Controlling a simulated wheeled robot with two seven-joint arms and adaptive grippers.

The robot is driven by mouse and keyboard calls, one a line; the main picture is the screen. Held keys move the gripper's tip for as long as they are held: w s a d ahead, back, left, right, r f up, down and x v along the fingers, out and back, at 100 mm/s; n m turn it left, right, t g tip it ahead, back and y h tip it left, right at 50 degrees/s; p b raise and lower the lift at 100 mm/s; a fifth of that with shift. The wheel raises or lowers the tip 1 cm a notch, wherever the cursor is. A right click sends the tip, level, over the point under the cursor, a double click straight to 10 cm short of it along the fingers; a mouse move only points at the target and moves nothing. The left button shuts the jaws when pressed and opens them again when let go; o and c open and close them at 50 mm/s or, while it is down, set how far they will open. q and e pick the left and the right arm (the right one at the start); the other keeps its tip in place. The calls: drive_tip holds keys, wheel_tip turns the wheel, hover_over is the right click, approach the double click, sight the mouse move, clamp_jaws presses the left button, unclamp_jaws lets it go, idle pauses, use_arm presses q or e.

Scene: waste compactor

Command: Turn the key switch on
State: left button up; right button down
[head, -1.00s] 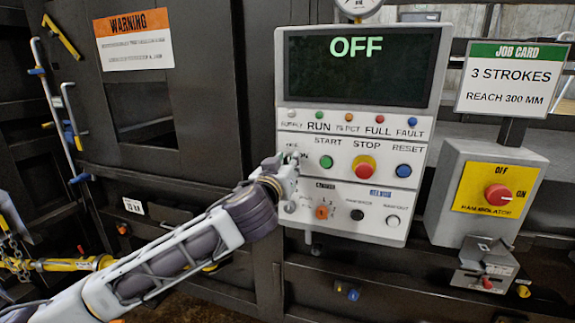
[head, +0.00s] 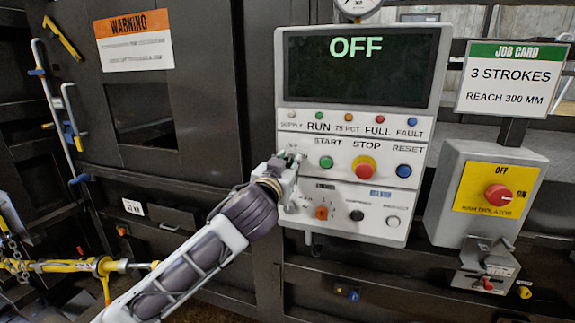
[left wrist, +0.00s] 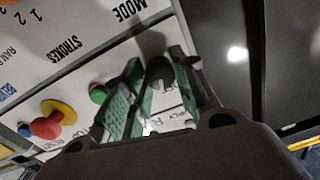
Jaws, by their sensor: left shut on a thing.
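The grey control panel (head: 408,170) stands in the middle of the head view, and its screen (head: 357,64) reads OFF. My left gripper (head: 289,160) is at the panel's left edge, left of the green START button (head: 326,162), and covers the key switch there. In the left wrist view the dark key switch (left wrist: 160,72) sits between the green-padded fingers of my left gripper (left wrist: 158,90), which is shut on it. How far the key is turned cannot be told. My right gripper is not in view.
The red STOP button (head: 365,166) and blue RESET button (head: 403,171) are right of START. An orange knob (head: 321,213) is just below right of my gripper. A yellow isolator plate with a red knob (head: 498,195) stands farther right.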

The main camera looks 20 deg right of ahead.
use_arm(q)
drive_tip(key=shift+m, duration=0.3)
drive_tip(key=shift+m+p, duration=0.35)
drive_tip(key=shift+m, duration=0.35)
drive_tip(key=shift+m+p, duration=0.45)
drive_tip(key=shift+m, duration=0.55)
drive_tip(key=m+p, duration=0.1)
drive_tip(key=m, duration=0.2)
drive_tip(key=shift+m+p, duration=0.5)
drive_tip(key=shift+m, duration=0.3)
drive_tip(key=shift+f, duration=0.1)
drive_tip(key=o, duration=1.1)
drive_tip(key=shift+c, duration=0.2)
